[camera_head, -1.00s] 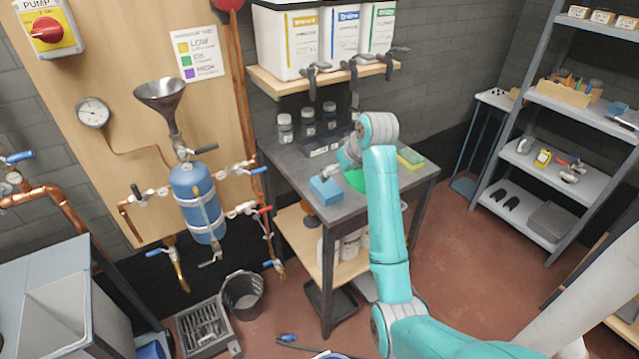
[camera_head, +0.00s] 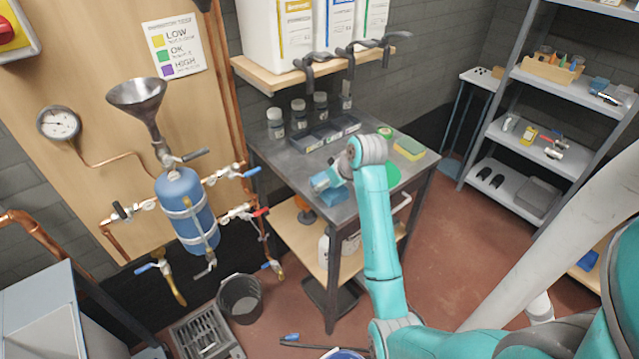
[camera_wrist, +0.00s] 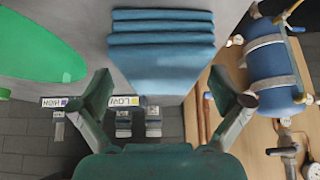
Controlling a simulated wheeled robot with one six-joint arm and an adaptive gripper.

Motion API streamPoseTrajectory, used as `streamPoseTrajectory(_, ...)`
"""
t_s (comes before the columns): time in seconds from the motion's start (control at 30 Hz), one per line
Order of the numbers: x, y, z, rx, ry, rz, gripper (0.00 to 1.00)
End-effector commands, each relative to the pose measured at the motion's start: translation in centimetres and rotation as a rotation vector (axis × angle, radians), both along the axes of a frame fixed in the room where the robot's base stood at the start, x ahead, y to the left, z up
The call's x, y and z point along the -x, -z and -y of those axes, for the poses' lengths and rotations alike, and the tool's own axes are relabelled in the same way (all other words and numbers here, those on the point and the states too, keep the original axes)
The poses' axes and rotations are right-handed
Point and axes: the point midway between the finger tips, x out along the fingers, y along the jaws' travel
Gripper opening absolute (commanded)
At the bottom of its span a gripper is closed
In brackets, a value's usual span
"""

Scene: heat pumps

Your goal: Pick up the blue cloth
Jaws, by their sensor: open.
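The blue cloth (camera_head: 334,197) lies folded near the front left edge of the grey metal worktable (camera_head: 290,165). My arm partly hides it in the head view. In the wrist view the cloth (camera_wrist: 162,55) shows as a stack of folded layers, straight ahead between the fingers. My gripper (camera_head: 322,183) is right at the cloth in the head view. In the wrist view my gripper (camera_wrist: 163,85) is open, one finger to each side of the cloth, with nothing held. I cannot tell whether the fingers touch the cloth.
A green round object (camera_head: 393,176) lies right of the cloth, partly behind my arm. A dark divided tray (camera_head: 325,134), several jars (camera_head: 298,115) and a yellow-green sponge (camera_head: 410,149) are farther back. A shelf (camera_head: 262,75) with clamps overhangs the back. A blue tank (camera_head: 186,215) is left.

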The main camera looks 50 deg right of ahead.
Motion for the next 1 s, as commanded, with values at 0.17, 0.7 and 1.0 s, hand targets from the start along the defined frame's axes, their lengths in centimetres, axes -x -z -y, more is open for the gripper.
streamPoseTrajectory(0.17, 0.1, 0.1, 0.0, 0.000, 0.000, 0.001, 1.00)
streamPoseTrajectory(0.7, 0.1, 0.2, 0.0, 0.000, 0.000, -0.001, 0.37)
streamPoseTrajectory(1.0, 0.0, -1.3, 0.0, 0.001, 0.001, 0.001, 0.37)
